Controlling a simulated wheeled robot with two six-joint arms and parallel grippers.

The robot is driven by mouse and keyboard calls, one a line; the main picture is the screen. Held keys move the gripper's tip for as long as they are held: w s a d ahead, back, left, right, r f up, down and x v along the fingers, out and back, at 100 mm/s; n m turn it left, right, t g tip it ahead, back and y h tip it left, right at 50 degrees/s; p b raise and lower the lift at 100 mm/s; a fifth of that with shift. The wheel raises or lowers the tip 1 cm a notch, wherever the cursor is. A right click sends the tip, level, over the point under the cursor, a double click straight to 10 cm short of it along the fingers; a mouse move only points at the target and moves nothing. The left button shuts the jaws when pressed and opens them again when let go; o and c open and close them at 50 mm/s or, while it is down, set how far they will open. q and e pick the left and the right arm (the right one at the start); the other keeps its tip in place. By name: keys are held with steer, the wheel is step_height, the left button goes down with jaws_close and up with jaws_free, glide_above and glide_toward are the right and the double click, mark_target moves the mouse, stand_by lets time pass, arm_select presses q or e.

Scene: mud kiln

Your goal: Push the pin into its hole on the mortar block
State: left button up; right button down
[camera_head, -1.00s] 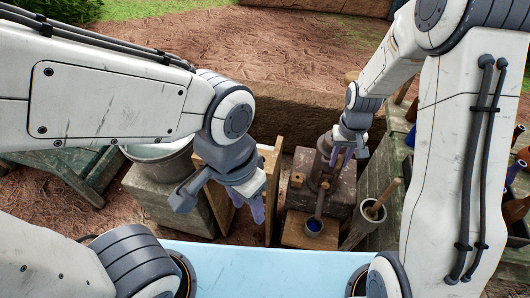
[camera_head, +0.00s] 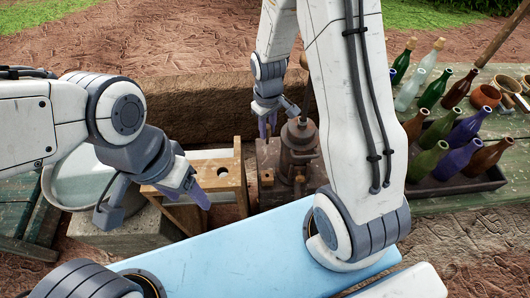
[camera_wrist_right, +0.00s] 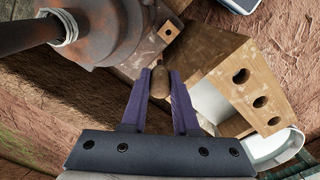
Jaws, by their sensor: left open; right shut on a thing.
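My right gripper (camera_head: 268,124) is beside the left of the dark metal mortar (camera_head: 300,140), above the mortar block (camera_head: 268,153). In the right wrist view its purple fingers (camera_wrist_right: 160,102) are shut on a short brown pin (camera_wrist_right: 160,84). A small wooden piece with a dark hole (camera_wrist_right: 170,32) sits on the mortar block, past the pin's tip; the two look apart. In the head view the pin is too small to tell. Two small wooden pieces (camera_head: 267,178) show on the block's front. My left gripper (camera_head: 195,192) is open and empty, near the wooden stand.
A wooden stand with several holes (camera_wrist_right: 240,77) is left of the mortar block in the head view (camera_head: 222,162). A pale basin (camera_head: 75,180) is further left. Several bottles (camera_head: 460,158) crowd the right-hand table. A mud wall (camera_head: 190,110) runs behind.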

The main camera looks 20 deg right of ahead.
arm_select(q)
step_height(320, 180, down, 7)
steer(key=b, duration=0.5)
arm_select(e)
step_height(320, 180, down, 9)
steer(key=s+a+n, duration=0.1)
steer(key=s+n, duration=0.1)
steer(key=n, duration=0.5)
steer(key=shift+s+r+n, duration=0.15)
steer(key=shift+s+n, duration=0.15)
steer(key=shift+s, duration=0.1)
arm_select(q)
steer(key=shift+r, duration=0.1)
step_height(320, 180, down, 4)
steer(key=b, duration=0.4)
arm_select(e)
step_height(320, 180, down, 6)
steer(key=shift+r, duration=0.1)
arm_select(q)
steer(key=shift+r+p, duration=0.3)
steer(key=shift+p, duration=0.05)
steer(key=shift+f+b, duration=0.7)
arm_select(e)
steer(key=shift+f, duration=0.9)
